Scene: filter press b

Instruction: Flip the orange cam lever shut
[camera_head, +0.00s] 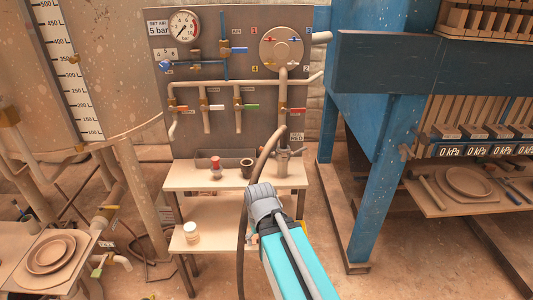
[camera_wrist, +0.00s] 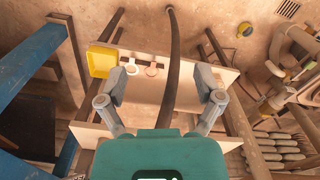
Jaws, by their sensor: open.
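I cannot make out the orange cam lever clearly in either view. In the head view a grey metal coupling (camera_head: 283,163) stands at the right end of the upper bench, below the panel's bent pipe. A dark hose (camera_head: 256,172) rises to the panel and passes beside my arm's end. In the wrist view my gripper (camera_wrist: 161,82) is open and empty, its two grey fingers wide apart. The hose (camera_wrist: 172,75) shows between the fingers, and I cannot tell how far below them it lies. In the head view the fingers cannot be made out.
The upper bench (camera_head: 200,181) holds a red-topped item (camera_head: 216,167) and a dark cup (camera_head: 247,167). A white jar (camera_head: 191,231) stands on the shelf below. A yellow tray (camera_wrist: 102,60) shows in the wrist view. A blue press frame (camera_head: 385,185) stands at the right.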

